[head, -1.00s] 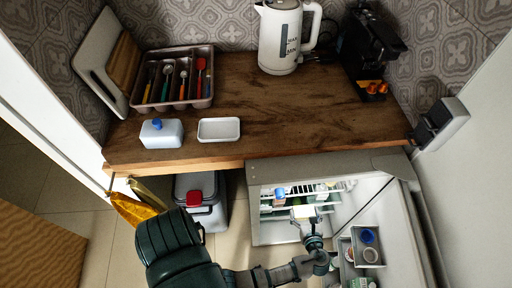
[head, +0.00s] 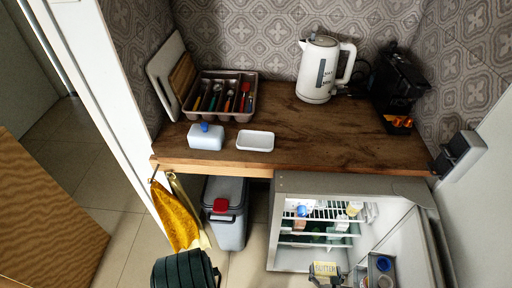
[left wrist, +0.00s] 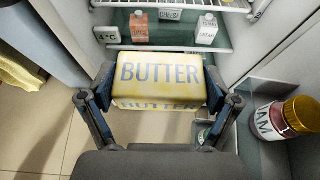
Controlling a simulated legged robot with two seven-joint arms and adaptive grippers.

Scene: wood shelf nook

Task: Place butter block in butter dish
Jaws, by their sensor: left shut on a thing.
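The yellow butter block (left wrist: 160,82), lettered BUTTER, is held between the two fingers of my left gripper (left wrist: 158,103) in the left wrist view. In the head view the butter block (head: 325,268) shows at the bottom edge, with my left gripper (head: 325,280) just below it, in front of the open fridge. The butter dish base (head: 255,141), a shallow white rectangular tray, sits empty on the wooden counter. Its apparent lid (head: 206,140), white with a blue knob, stands separately to its left. My right gripper is not in view.
The open fridge (head: 282,240) stands below the counter (head: 330,133), whose edge overhangs beside it. A cutlery tray (head: 222,105) and kettle (head: 322,70) stand behind the dish. A coffee machine (head: 398,80) is at right. A jam jar (left wrist: 285,117) is in the door shelf.

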